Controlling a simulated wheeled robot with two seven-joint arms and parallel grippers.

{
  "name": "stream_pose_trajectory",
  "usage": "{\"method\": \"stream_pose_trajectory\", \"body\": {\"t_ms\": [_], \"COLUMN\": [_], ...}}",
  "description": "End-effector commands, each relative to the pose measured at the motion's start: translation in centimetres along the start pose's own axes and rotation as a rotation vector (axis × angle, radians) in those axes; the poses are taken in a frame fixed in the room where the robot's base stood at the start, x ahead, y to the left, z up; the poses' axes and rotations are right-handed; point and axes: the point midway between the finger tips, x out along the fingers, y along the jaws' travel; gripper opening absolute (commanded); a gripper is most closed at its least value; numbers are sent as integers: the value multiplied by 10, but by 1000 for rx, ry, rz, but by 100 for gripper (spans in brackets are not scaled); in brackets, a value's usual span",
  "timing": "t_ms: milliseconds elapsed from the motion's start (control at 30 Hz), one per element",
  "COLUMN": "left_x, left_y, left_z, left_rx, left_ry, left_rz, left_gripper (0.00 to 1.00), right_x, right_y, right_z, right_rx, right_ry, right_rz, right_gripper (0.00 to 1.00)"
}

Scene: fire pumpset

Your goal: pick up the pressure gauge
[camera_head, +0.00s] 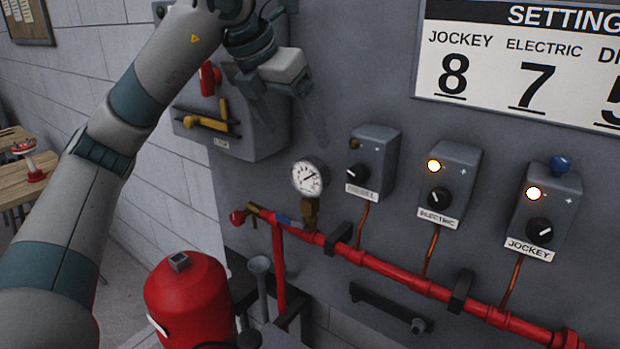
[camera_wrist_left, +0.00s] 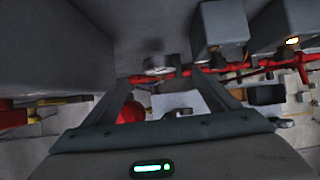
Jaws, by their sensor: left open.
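The pressure gauge (camera_head: 309,177) has a round white dial and stands upright on a brass fitting above the red pipe (camera_head: 390,273). In the left wrist view the gauge (camera_wrist_left: 158,70) is seen from above, beyond the fingers and between them. My left gripper (camera_head: 290,118) is open and empty, above the gauge and apart from it, in front of the grey panel. In the left wrist view its two fingers (camera_wrist_left: 168,95) are spread wide. My right gripper is in neither view.
Grey control boxes labelled ELECTRIC (camera_head: 447,182) and JOCKEY (camera_head: 543,213) stand right of the gauge. A grey switch box (camera_head: 240,140) with a yellow handle is left of it. A red tank (camera_head: 188,305) stands below. A wooden table (camera_head: 22,178) is at far left.

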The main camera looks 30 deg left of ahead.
Motion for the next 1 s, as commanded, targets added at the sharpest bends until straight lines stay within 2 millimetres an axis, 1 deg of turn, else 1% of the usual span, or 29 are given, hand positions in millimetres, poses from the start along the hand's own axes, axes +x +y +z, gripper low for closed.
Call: {"method": "stream_pose_trajectory", "body": {"t_ms": [167, 267, 600, 700, 833, 1000], "left_x": [16, 29, 88, 102, 114, 118], "left_y": [0, 0, 0, 0, 0, 0], "left_z": [0, 0, 0, 0, 0, -1], "left_rx": [1, 0, 1, 0, 0, 0], "left_ry": [3, 5, 5, 4, 1, 0], "left_rz": [0, 0, 0, 0, -1, 0], "left_gripper": [81, 81, 81, 81, 81, 81], "right_x": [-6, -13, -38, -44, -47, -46], "right_y": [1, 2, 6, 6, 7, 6], "right_z": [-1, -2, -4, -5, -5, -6], "right_rx": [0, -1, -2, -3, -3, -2], "right_ry": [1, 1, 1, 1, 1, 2], "right_rz": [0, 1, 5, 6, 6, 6], "right_gripper": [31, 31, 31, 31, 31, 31]}}
